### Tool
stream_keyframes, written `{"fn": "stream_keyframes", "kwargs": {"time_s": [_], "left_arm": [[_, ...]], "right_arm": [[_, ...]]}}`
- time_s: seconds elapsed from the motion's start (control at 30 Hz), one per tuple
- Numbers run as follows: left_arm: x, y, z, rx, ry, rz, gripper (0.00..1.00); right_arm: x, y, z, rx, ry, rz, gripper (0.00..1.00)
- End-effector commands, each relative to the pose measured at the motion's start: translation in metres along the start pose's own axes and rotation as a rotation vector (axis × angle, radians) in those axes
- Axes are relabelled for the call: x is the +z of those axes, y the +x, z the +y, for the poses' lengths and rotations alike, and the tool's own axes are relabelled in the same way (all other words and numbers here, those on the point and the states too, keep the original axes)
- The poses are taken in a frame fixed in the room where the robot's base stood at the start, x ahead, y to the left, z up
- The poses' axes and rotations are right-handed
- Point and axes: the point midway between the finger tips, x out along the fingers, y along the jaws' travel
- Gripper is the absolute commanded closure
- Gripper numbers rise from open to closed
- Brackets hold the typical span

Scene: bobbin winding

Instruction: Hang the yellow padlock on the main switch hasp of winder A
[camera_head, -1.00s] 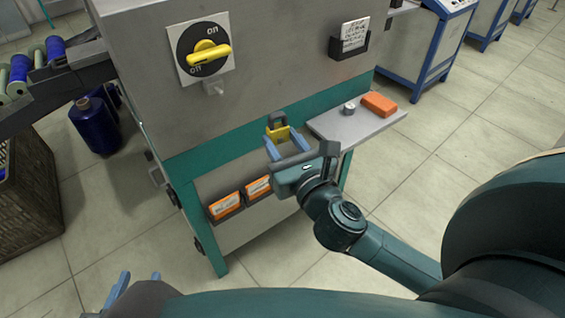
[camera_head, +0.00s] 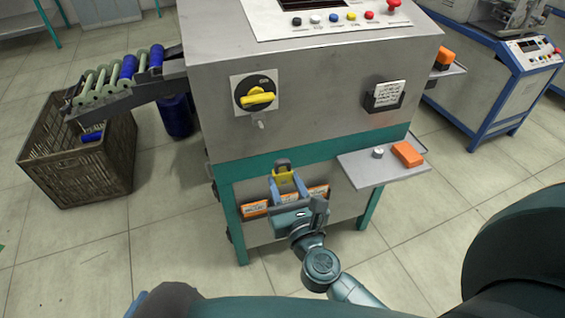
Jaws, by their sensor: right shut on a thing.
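The yellow padlock (camera_head: 283,175) has a dark grey shackle on top and is held upright between the fingers of my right gripper (camera_head: 285,184). The gripper is shut on it, in front of the winder's teal band, below the main switch. The main switch (camera_head: 256,95) is a black dial with a yellow handle on a white plate, on the left of the machine's front. The small pale hasp (camera_head: 260,122) sticks out just below it, above and left of the padlock. Only a bit of my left gripper (camera_head: 137,302) shows at the bottom left; its fingertips are not clear.
A side shelf (camera_head: 365,172) at right carries a metal knob and an orange box (camera_head: 407,154). A card holder (camera_head: 384,97) sits on the front. Orange packs (camera_head: 255,208) sit low behind my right gripper. A brown crate (camera_head: 80,162) stands left, under a bobbin chute (camera_head: 115,92).

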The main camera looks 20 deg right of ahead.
Motion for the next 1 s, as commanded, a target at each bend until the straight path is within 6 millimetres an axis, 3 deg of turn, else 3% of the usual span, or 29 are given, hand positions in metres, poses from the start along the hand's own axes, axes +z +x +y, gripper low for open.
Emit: {"fn": "stream_keyframes", "kwargs": {"time_s": [0.03, 0.27, 0.77, 1.0], "left_arm": [[-0.008, -0.004, 0.001, -0.001, -0.013, -0.009, 0.18], [-0.006, -0.004, 0.001, -0.001, -0.030, -0.023, 0.18], [-0.008, -0.006, 0.001, -0.004, -0.017, -0.026, 0.18], [-0.008, -0.005, 0.001, -0.005, -0.017, -0.026, 0.18]], "right_arm": [[0.007, -0.001, 0.004, 0.001, 0.000, 0.007, 0.90], [0.002, 0.004, 0.009, 0.009, -0.005, 0.011, 0.90], [0.002, 0.071, 0.009, 0.009, -0.006, 0.009, 0.90], [0.001, 0.068, 0.009, 0.009, -0.004, 0.011, 0.90]]}}
